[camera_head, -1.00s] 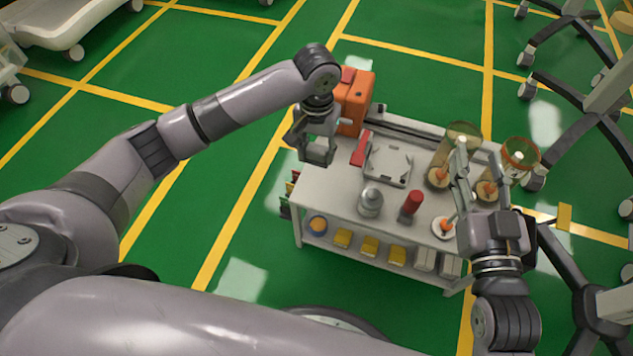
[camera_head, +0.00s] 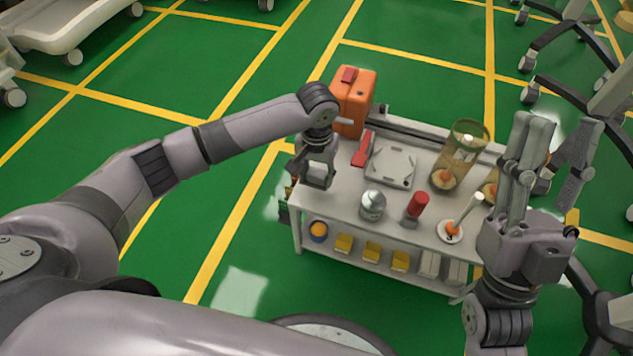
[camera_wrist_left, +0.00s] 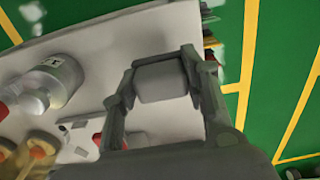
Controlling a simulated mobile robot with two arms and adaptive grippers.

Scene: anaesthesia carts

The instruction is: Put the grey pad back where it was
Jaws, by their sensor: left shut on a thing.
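My left gripper (camera_head: 317,180) is over the left end of the white cart top (camera_head: 335,200). It is shut on the grey pad, a small rounded grey block that shows between the two fingers in the left wrist view (camera_wrist_left: 160,80). I cannot tell whether the pad touches the cart top. In the head view the fingers largely hide the pad. My right gripper (camera_head: 552,150) is at the cart's right end, fingers apart and empty, close to the head camera.
An orange case (camera_head: 353,100) stands at the back left. A white square device (camera_head: 391,166), a silver canister (camera_head: 372,206), a red cylinder (camera_head: 416,206) and a clear amber jar (camera_head: 461,155) stand on the cart. The lower shelf holds yellow boxes (camera_head: 371,251). Chair bases stand at the right.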

